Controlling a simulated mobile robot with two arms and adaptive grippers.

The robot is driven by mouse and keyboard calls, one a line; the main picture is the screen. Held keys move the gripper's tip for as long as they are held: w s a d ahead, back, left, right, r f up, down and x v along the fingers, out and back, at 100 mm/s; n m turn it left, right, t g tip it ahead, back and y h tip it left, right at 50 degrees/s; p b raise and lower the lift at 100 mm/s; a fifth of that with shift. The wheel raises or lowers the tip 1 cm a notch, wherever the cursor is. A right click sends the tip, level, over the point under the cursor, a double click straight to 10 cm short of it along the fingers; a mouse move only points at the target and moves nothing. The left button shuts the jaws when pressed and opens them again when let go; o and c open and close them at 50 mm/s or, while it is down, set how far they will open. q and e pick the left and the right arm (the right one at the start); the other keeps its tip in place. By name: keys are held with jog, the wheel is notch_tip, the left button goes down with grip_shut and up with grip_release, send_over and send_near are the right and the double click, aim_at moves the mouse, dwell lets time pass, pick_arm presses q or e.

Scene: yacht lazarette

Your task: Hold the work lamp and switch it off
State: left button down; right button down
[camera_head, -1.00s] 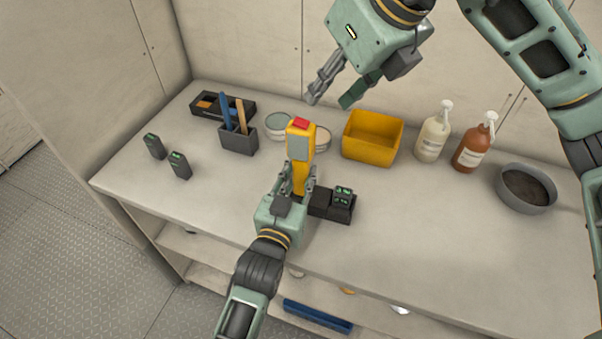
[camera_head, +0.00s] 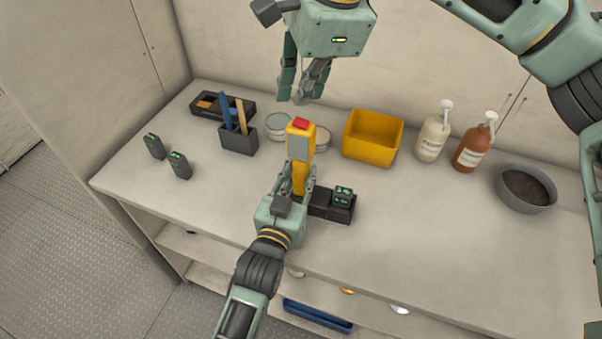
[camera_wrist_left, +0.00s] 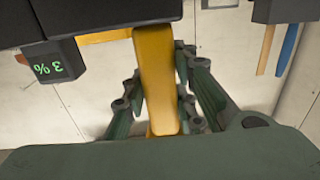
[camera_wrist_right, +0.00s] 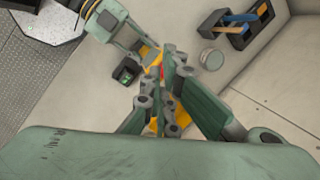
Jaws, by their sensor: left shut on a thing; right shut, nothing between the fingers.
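The work lamp (camera_head: 300,146) is yellow with a grey panel and a red button (camera_head: 300,124) on top. It stands upright in my left gripper (camera_head: 298,182), which is shut on its lower body. The lamp's yellow body (camera_wrist_left: 157,80) also shows between the fingers in the left wrist view. My right gripper (camera_head: 301,98) is shut and empty, pointing down above and just behind the red button, apart from it. In the right wrist view its fingers (camera_wrist_right: 172,62) partly hide the lamp and button. I cannot tell whether the lamp is lit.
A black charger (camera_head: 320,203) with a battery stands right of the lamp. A yellow bin (camera_head: 372,139), two bottles and a grey bowl (camera_head: 526,188) stand to the right. Round tins, a dark tool holder (camera_head: 238,139) and two batteries are to the left. The front right counter is clear.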

aim_at(297, 119)
jog(key=shift+w+a+f+n+h, duration=0.3)
jog(key=shift+w+f+n, duration=0.35)
jog(key=shift+n, duration=2.05)
jog(key=shift+w+a+f+n+h, duration=0.1)
jog(key=shift+w+f+n+h, duration=0.6)
jog(key=shift+n, duration=2)
jog(key=shift+w+a+f+n+h, duration=0.25)
jog(key=shift+f+n, duration=0.7)
jog(key=shift+n, duration=1.75)
jog(key=shift+w+d+f, duration=0.1)
jog(key=shift+f, duration=1.1)
jog(key=shift+r, duration=3.6)
